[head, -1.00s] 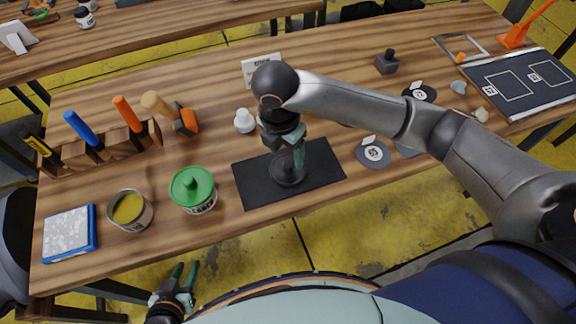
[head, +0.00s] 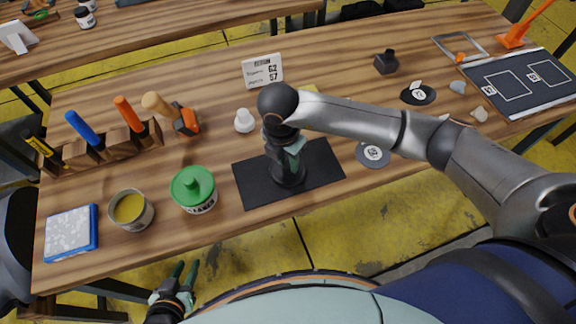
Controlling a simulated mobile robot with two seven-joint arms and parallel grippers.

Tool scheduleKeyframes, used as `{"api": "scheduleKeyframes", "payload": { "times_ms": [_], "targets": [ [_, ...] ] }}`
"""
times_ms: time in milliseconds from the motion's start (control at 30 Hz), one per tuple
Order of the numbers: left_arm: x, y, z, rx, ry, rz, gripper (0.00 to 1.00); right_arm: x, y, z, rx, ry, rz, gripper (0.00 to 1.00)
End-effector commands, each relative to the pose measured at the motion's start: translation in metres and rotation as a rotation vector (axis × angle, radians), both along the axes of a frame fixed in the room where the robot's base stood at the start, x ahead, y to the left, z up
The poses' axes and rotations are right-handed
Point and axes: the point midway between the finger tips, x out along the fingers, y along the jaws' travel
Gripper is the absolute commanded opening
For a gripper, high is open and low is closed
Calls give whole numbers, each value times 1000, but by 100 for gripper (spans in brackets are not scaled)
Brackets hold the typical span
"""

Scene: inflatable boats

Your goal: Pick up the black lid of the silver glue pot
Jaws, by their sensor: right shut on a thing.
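The silver glue pot (head: 130,212) stands open at the front left of the bench, with yellow glue inside. Its black lid (head: 289,178) is on the black mat (head: 254,187), mostly covered from above by my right gripper. My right gripper (head: 287,163) points down and is shut on the lid's knob; the fingertips are partly hidden by the wrist. I cannot tell whether the lid is clear of the mat. My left gripper (head: 183,271) is empty and open, low in front of the bench edge.
A green-lidded pot (head: 193,190) stands between the silver pot and the mat. A white bottle (head: 244,121) and a number card (head: 262,71) stand behind the mat. A tool rack (head: 105,148) is at left, with a blue-edged tray (head: 70,233) in front.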

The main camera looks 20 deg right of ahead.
Motion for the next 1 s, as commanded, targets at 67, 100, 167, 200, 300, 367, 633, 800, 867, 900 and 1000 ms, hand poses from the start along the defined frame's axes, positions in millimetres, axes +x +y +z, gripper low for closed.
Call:
{"api": "scheduleKeyframes", "payload": {
  "times_ms": [67,100,167,200,300,367,633,800,867,900,1000],
  "targets": [
    [0,0,0,0,0,0,34,0,0,0,0,0,0,14],
    [0,0,0,0,0,0,34,0,0,0,0,0,0,10],
    [0,0,0,0,0,0,34,0,0,0,0,0,0,3],
    [0,0,0,0,0,0,34,0,0,0,0,0,0,0],
    [0,0,0,0,0,0,34,0,0,0,0,0,0,0],
    [0,0,0,0,0,0,34,0,0,0,0,0,0,0],
    [0,0,0,0,1,0,34,0,0,1,1,-1,0,0],
    [0,0,0,0,1,0,34,1,1,11,3,-2,-1,0],
    [0,0,0,0,1,0,34,1,1,18,3,-2,-1,0],
    [0,0,0,-1,1,1,34,1,1,25,3,-4,1,0],
    [0,0,-2,-1,1,1,34,-2,10,41,5,-3,6,0]
  ]
}}
